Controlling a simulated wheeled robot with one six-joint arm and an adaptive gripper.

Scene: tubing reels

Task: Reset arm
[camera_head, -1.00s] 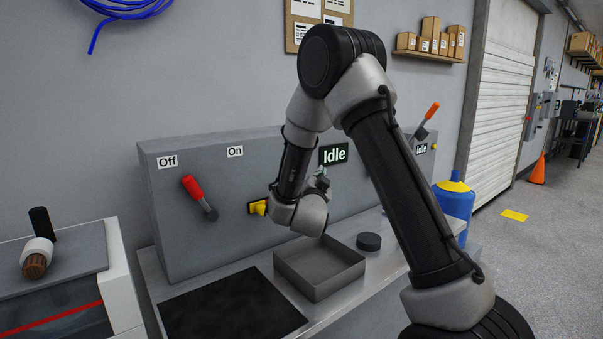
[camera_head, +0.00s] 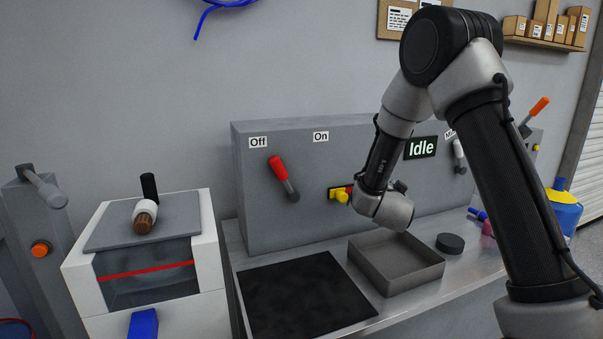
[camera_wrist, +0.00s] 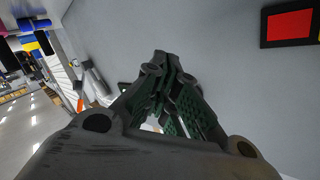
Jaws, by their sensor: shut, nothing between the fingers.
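My gripper shows in the wrist view (camera_wrist: 168,68), with its dark fingers drawn together and nothing between them. In the head view my folded arm stands at the right, and its wrist hangs in front of the grey machine panel (camera_head: 300,225), above and behind the square grey tray (camera_head: 400,283). The fingers are hidden behind the wrist there. The panel carries a red-handled lever (camera_head: 283,178) between "Off" and "On" labels, a yellow knob (camera_head: 339,195) and an "Idle" sign (camera_head: 421,148).
A black mat (camera_head: 300,298) and a black puck (camera_head: 450,243) lie on the metal bench. A white-sided box machine (camera_head: 205,240) stands to the left. A blue container (camera_head: 566,212) stands at the far right. Blue and pink items (camera_head: 487,227) lie behind my arm.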

